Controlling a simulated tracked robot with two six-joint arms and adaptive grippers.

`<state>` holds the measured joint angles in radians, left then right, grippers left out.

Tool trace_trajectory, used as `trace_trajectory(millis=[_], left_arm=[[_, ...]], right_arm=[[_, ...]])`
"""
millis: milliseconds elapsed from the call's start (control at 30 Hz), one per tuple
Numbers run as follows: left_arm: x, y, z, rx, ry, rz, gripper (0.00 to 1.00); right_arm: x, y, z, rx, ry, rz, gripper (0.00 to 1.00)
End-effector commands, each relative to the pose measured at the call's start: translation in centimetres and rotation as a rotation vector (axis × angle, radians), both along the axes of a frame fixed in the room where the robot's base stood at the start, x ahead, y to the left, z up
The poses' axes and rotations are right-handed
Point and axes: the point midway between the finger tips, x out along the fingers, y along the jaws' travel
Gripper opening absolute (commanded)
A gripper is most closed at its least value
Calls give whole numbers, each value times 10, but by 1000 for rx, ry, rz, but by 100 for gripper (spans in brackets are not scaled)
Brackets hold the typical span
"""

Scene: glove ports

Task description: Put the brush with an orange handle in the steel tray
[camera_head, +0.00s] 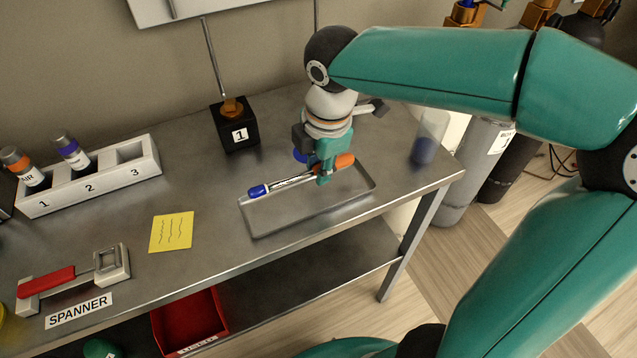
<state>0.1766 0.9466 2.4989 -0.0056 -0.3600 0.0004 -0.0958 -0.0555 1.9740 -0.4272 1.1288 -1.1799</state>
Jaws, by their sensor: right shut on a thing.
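The steel tray (290,217) is a shallow grey tray near the right end of the metal bench. My right gripper (324,178) comes down over the tray's far side and is shut on the brush with an orange handle (345,161). The orange end sticks out to the right of the fingers, and the fingers hide its middle. A white pen-like piece with a blue end (258,190) reaches left from the fingers over the tray's far left edge. I cannot tell whether it joins the orange handle, or whether either touches the tray. My left gripper is not in view.
A clear cup with blue contents (425,150) stands at the right. A yellow note (171,232), a numbered rack (135,182) and a red-handled tool (50,281) lie to the left.

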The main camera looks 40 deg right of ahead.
Motion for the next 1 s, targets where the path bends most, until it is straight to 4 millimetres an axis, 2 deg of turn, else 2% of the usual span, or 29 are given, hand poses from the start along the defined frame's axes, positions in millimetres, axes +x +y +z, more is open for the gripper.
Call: trace_trajectory(millis=[367, 767, 800, 933, 1000], left_arm=[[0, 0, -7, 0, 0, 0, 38], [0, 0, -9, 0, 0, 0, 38], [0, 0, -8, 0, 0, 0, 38], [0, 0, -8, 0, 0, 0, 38], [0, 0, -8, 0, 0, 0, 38]], right_arm=[[-1, -1, -42, 0, 3, -2, 0], [-1, -1, -48, 0, 0, -3, 0], [-1, -1, -47, 0, -1, -3, 27], [-1, -1, -46, 0, 0, -3, 47], [-1, -1, -46, -1, 0, -3, 47]])
